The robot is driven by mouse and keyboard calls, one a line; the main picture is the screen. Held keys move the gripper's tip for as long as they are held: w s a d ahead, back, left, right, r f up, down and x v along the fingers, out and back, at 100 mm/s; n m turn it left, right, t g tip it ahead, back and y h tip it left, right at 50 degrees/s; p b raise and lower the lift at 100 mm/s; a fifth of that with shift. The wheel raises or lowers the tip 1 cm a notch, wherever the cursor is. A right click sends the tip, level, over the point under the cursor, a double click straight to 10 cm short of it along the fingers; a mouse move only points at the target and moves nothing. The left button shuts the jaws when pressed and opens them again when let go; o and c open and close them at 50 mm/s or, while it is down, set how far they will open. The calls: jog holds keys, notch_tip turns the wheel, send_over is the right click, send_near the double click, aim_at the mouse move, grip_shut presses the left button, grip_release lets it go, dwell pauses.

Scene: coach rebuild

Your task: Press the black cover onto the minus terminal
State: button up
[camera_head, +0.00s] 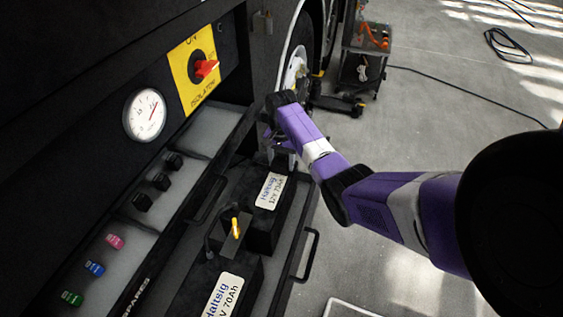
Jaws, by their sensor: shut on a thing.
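My gripper (281,158) is at the far end of the far battery (262,212), low beside the dark cabinet. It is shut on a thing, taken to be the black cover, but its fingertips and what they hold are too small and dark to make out. The minus terminal cannot be made out; the far end of the battery is partly behind my gripper. The near battery (205,275) stands in the same pull-out tray, with a yellow-tipped piece (236,228) and a black cable between the two batteries.
A shelf on the left holds several black caps (160,181) and pink, blue (95,268) and green pieces. A gauge (145,115) and a red isolator switch (206,68) are above. The tray handle (307,255) sticks out right. A wheel and trolley (366,65) stand behind; open floor lies right.

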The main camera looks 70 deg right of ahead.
aim_at(282, 156)
jog(key=shift+f+b, duration=0.3)
jog(key=shift+f, duration=0.2)
dwell(0.5)
jog(key=o, duration=1.4)
jog(key=shift+o, duration=0.5)
jog(key=o, duration=0.4)
jog(key=shift+r, duration=0.15)
jog(key=shift+r+p, duration=3.4)
jog(key=shift+p, duration=0.25)
